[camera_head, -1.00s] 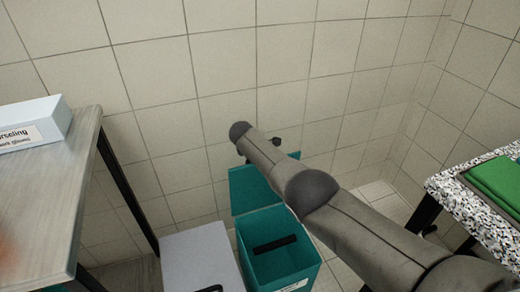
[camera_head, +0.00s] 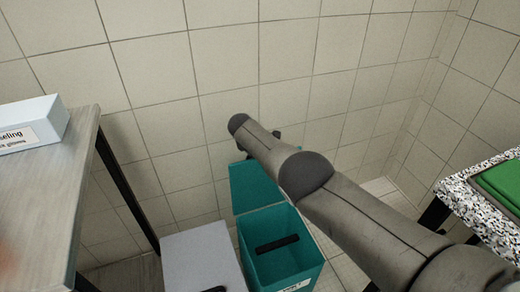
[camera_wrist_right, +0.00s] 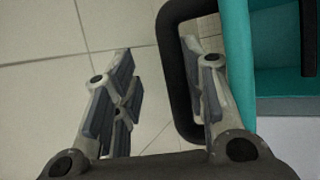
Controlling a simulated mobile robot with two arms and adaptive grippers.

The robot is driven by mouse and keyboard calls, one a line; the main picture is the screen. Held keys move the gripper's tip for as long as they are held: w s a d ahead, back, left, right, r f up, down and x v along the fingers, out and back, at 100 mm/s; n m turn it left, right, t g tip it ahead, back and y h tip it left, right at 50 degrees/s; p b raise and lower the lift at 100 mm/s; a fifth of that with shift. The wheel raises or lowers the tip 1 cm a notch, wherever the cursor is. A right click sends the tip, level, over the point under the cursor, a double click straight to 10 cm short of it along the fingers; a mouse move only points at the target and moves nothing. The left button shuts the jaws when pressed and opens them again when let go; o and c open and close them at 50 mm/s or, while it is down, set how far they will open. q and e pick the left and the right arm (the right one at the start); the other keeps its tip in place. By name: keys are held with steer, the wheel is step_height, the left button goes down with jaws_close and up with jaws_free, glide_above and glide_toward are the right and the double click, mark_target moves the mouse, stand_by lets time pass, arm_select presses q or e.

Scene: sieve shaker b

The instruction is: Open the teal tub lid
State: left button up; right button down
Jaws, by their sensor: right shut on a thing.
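The teal tub (camera_head: 315,283) stands on the floor with its top open, and its inside shows. Its teal lid (camera_head: 253,187) stands raised at the tub's back edge, partly behind my right arm. In the right wrist view the lid (camera_wrist_right: 237,70) is seen nearly edge-on, with a black loop handle (camera_wrist_right: 172,60) on its outer side. My right gripper (camera_wrist_right: 160,88) is shut on this handle, with one side bar between its fingers and one finger inside the loop. My left gripper is not in view.
A grey-lidded box (camera_head: 200,258) stands close beside the tub on the left. A table (camera_head: 45,190) with a white labelled box (camera_head: 32,124) is at the left. A speckled counter (camera_head: 465,190) with a green item (camera_head: 505,183) is at the right. A tiled wall is behind.

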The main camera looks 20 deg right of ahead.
steer(key=shift+a+f, duration=0.15)
steer(key=shift+f, duration=0.3)
steer(key=c, duration=1.6)
jaws_free()
steer(key=shift+o, duration=0.2)
steer(key=shift+w+f, duration=0.1)
steer(key=shift+f, duration=0.05)
steer(key=shift+c, duration=0.2)
steer(key=shift+a+r, duration=0.15)
steer(key=shift+r, duration=0.1)
steer(key=shift+c, duration=0.2)
steer(key=shift+r, duration=0.1)
steer(key=shift+c, duration=0.2)
steer(key=v, duration=1.2)
steer(key=shift+w+r, duration=0.2)
steer(key=shift+w, duration=0.1)
steer(key=shift+d, duration=0.2)
